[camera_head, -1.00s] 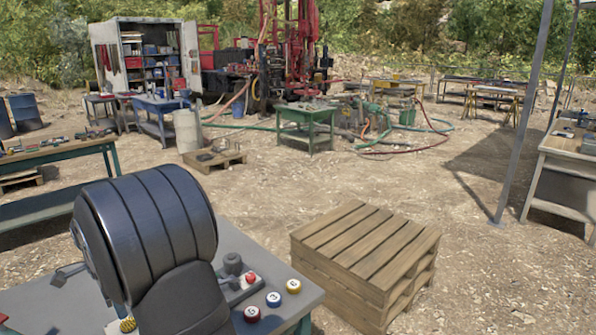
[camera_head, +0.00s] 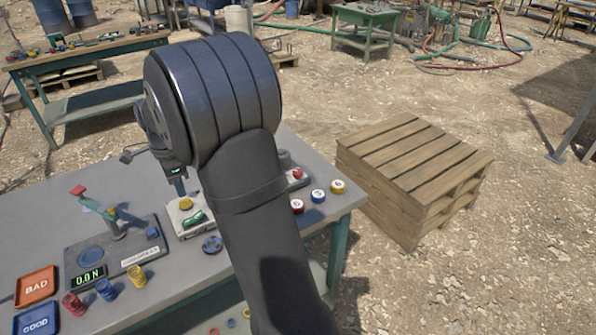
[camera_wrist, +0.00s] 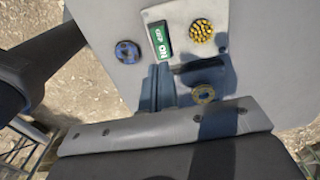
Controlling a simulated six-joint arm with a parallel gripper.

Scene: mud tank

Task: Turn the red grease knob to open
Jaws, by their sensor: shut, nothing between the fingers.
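A small red knob (camera_head: 297,173) sits on a grey block at the far right part of the grey bench (camera_head: 240,270), partly behind my arm. A round red cap with a pale top (camera_head: 297,206) stands nearer the bench edge; I cannot tell which one is the grease knob. My gripper (camera_head: 180,188) is shut and empty, pointing down over a pale switch box (camera_head: 177,216), left of both red pieces. The wrist view shows its fingers (camera_wrist: 158,85) beside a green ON switch (camera_wrist: 160,40). No red knob shows there.
A blue cap (camera_head: 318,195) and a yellow cap (camera_head: 338,187) stand beside the red cap. A blue handwheel (camera_head: 212,244) lies before the switch box. A test stand (camera_head: 118,250) and trays (camera_head: 37,287) are on the left. A wooden pallet stack (camera_head: 415,175) stands right of the bench.

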